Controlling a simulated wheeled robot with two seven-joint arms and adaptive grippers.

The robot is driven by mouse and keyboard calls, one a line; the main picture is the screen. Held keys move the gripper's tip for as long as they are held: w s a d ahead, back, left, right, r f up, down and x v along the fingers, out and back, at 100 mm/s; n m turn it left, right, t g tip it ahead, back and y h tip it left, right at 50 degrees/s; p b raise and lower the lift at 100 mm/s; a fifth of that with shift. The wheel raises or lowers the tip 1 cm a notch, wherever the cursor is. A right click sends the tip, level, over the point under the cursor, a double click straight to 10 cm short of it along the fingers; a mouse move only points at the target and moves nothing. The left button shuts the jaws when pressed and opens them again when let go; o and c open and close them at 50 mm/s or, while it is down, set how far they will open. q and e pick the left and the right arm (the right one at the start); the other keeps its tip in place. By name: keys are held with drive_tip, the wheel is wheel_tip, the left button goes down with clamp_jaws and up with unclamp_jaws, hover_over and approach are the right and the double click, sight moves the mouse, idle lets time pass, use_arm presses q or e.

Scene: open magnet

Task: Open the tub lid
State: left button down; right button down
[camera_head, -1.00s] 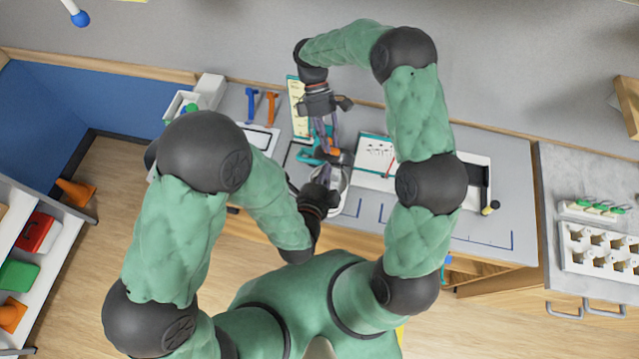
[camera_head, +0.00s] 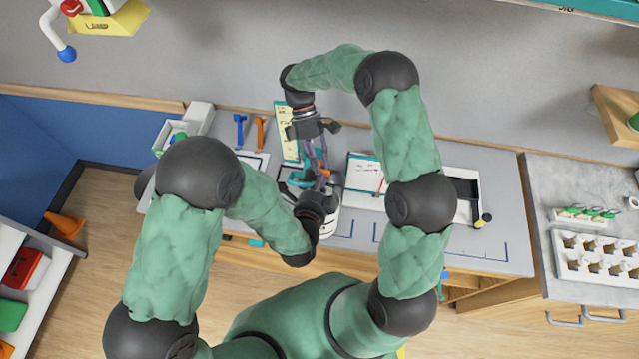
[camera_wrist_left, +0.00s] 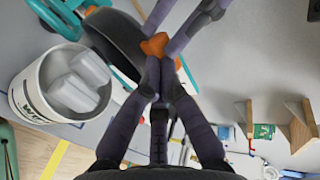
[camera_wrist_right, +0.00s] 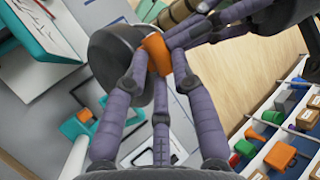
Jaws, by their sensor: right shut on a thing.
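The white tub (camera_wrist_left: 32,98) with dark lettering stands open, with white blocks inside. Its rim also shows in the head view (camera_head: 331,222). The dark round lid (camera_wrist_left: 122,40) is off the tub and tilted beside it, with an orange knob (camera_wrist_left: 155,45); it also shows in the right wrist view (camera_wrist_right: 112,55). My right gripper (camera_wrist_right: 152,68) is shut on the knob (camera_wrist_right: 156,52). My left gripper (camera_wrist_left: 160,65) has its fingertips close to the same knob from the other side. Whether they grip it is unclear.
An open notebook (camera_head: 362,172) lies right of the grippers. A blue tool (camera_head: 240,130) and an orange tool (camera_head: 261,133) lie at the back left. A teal object (camera_wrist_right: 40,35) is near the lid. A shelf (camera_wrist_right: 290,110) stands off the bench.

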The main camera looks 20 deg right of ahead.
use_arm(q)
drive_tip(key=shift+w+d+r, duration=0.25)
drive_tip(key=shift+w+r, duration=0.05)
drive_tip(key=shift+w, duration=0.2)
use_arm(e)
drive_tip(key=shift+s+a, duration=0.3)
drive_tip(key=shift+s, duration=0.1)
drive_tip(key=c, duration=1.1)
unclamp_jaws()
use_arm(q)
drive_tip(key=shift+r, duration=0.1)
